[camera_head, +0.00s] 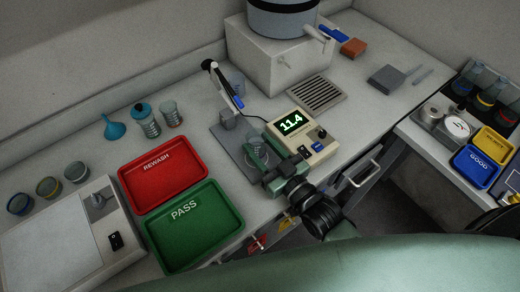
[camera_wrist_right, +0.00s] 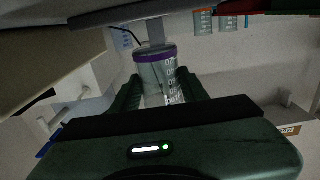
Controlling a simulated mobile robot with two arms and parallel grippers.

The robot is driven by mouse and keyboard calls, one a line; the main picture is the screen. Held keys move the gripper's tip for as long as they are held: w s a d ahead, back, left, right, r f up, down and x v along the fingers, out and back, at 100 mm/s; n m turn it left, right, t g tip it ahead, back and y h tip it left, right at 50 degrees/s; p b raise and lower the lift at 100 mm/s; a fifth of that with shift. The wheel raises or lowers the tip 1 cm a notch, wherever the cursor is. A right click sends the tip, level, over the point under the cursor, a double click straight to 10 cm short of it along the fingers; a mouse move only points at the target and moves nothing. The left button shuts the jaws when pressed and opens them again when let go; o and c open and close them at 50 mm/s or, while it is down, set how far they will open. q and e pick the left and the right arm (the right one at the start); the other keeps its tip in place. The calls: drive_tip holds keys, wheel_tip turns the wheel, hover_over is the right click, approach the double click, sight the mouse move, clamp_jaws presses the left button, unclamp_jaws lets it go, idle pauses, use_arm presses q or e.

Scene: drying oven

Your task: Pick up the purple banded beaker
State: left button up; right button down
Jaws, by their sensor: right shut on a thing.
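The purple banded beaker (camera_wrist_right: 158,72) is clear, with a purple band around its rim and white marks on its side. In the right wrist view it stands between the two dark green fingers of my right gripper (camera_wrist_right: 162,95), which is shut on it. In the head view my right gripper (camera_head: 266,160) is at the pH meter's stand (camera_head: 236,135), and the clear beaker (camera_head: 258,152) is partly hidden by the fingers. I cannot tell whether its base touches the stand. My left gripper is in neither view.
The meter (camera_head: 302,134) reading 11.4 is just right of my right gripper. A probe arm (camera_head: 225,85) rises behind it. The red REWASH tray (camera_head: 166,172) and green PASS tray (camera_head: 193,228) lie left. Several beakers stand farther left. A grey drain grille (camera_head: 316,94) lies behind.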

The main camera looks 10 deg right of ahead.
wheel_tip(320, 180, up, 17)
idle(0.9)
